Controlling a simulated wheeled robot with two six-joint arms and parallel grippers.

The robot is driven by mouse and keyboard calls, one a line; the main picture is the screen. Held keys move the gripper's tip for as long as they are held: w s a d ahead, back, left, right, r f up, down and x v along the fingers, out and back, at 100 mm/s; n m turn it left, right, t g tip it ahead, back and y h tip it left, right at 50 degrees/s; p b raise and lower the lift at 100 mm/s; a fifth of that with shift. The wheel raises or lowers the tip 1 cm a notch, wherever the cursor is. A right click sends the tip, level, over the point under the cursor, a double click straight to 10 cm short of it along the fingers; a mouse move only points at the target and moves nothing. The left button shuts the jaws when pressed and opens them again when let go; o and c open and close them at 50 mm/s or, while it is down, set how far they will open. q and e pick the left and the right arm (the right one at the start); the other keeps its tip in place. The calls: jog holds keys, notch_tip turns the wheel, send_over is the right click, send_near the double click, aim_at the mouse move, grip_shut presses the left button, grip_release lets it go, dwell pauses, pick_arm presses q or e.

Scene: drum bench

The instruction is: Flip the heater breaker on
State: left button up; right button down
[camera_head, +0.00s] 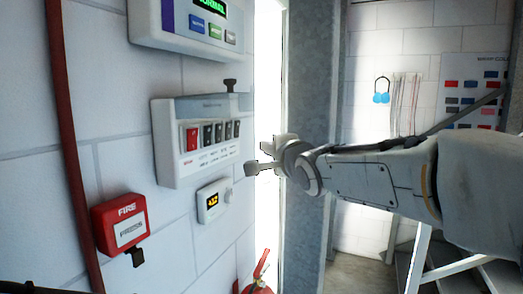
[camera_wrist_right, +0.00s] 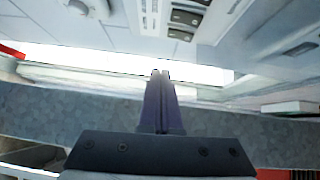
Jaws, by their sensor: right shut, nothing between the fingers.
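The breaker panel (camera_head: 165,158) is a white box on the left wall. It carries one red switch (camera_head: 193,138) and several black switches (camera_head: 220,132) in a row. The labels under them are too small to read, so I cannot tell which is the heater breaker. My right gripper (camera_head: 252,168) is shut and empty, just right of the panel's lower right edge, apparently apart from the switches. Its closed fingers also show in the wrist view (camera_wrist_right: 160,76), with nothing between them. My left gripper is not in view.
A red fire box (camera_head: 121,224) is at lower left, beside a red pipe (camera_head: 63,120). A fire extinguisher (camera_head: 258,288) stands below. A bright gap lies behind my gripper.

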jog(key=shift+v, duration=1.4)
jog(key=shift+f, duration=0.2)
